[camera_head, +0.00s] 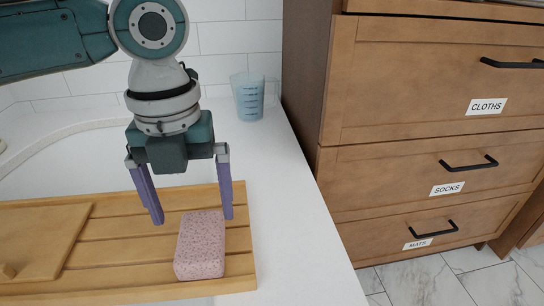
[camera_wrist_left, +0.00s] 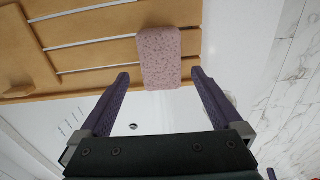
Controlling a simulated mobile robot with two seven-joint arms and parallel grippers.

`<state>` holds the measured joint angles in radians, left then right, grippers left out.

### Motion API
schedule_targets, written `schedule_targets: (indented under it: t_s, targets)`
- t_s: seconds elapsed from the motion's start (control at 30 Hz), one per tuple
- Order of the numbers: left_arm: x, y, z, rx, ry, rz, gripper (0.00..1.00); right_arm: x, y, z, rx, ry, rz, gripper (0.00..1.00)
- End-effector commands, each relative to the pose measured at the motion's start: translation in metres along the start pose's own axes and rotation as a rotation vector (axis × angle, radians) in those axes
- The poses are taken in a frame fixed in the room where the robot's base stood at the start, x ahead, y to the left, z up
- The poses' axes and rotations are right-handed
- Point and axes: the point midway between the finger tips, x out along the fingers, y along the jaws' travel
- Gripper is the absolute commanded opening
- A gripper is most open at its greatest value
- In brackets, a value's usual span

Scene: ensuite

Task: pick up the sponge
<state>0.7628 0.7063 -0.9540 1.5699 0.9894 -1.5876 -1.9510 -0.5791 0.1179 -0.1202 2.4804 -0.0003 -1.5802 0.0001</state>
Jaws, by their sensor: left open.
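The sponge (camera_head: 201,247) is a pink speckled block. It lies flat on the right part of a slatted wooden tray (camera_head: 100,292). My left gripper (camera_head: 192,220) is open and empty, fingers pointing down, above and a little behind the sponge in the head view. In the left wrist view the sponge (camera_wrist_left: 159,57) lies just beyond the two purple fingertips (camera_wrist_left: 159,73), between their lines, with nothing gripped. I cannot tell the exact height of the fingertips over the tray.
A wooden board (camera_head: 40,240) lies on the tray's left part. A clear blue measuring cup (camera_head: 248,97) stands behind, near the tiled wall. The white surface right of the tray is clear. A wooden drawer cabinet (camera_head: 425,100) with labelled drawers stands at the right.

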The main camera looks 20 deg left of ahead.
Motion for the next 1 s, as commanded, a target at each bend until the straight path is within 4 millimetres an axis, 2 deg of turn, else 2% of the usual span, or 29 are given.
schedule_targets:
  t_s: [0.03, 0.17, 0.4, 0.5, 0.67, 1.0]
  targets:
    - [0.01, 0.0, 0.0, 0.0, 0.0, 0.001, 1.0, 0.006, 0.0, 0.002, -0.001, -0.001, 0.001, 0.63]
    - [0.02, 0.0, -0.001, -0.001, 0.0, 0.002, 1.0, 0.011, 0.001, 0.004, -0.004, -0.002, 0.004, 0.63]
    - [0.058, -0.001, -0.003, -0.002, 0.0, 0.001, 1.0, 0.034, 0.0, 0.012, -0.005, -0.002, 0.004, 0.63]
    - [0.063, -0.001, -0.002, -0.001, -0.002, 0.001, 1.0, 0.036, 0.0, 0.012, -0.005, -0.002, 0.004, 0.63]
    - [0.062, -0.001, -0.002, 0.0, -0.002, 0.001, 1.0, 0.034, 0.0, 0.012, -0.005, -0.002, 0.004, 0.63]
    - [0.061, -0.001, -0.002, -0.001, -0.002, 0.001, 0.64, 0.034, -0.001, 0.012, -0.002, -0.002, 0.001, 0.63]
